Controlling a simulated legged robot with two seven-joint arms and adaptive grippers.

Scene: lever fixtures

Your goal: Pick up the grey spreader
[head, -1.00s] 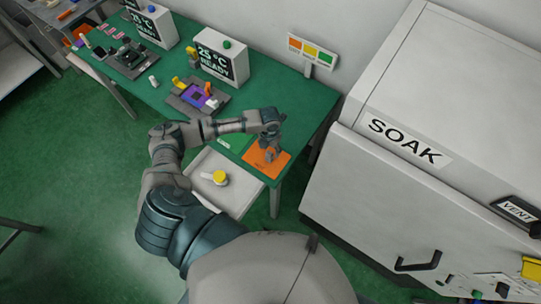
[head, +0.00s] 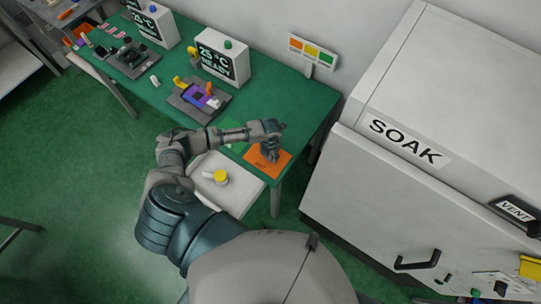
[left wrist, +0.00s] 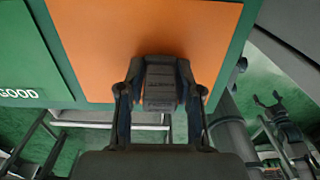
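My left gripper (head: 270,155) points down over the orange mat (head: 256,165) at the near right end of the green bench. The mat also shows in the left wrist view (left wrist: 130,35). There, a grey block (left wrist: 161,82), which looks like the grey spreader, shows between the two fingers of the left gripper. The fingers flank its sides closely; whether they press on it I cannot tell. The spreader is not clear in the head view, where the gripper covers that spot. My right gripper (left wrist: 268,101) shows small at the right of the left wrist view, its fingers apart and empty.
A white tray (head: 235,202) with a yellow-topped item (head: 221,177) sits below the bench's near edge. A fixture (head: 195,100) and a "25 °C READY" box (head: 223,62) stand farther left. A large SOAK cabinet (head: 400,190) stands to the right. A green mat marked GOOD (left wrist: 25,75) adjoins the orange one.

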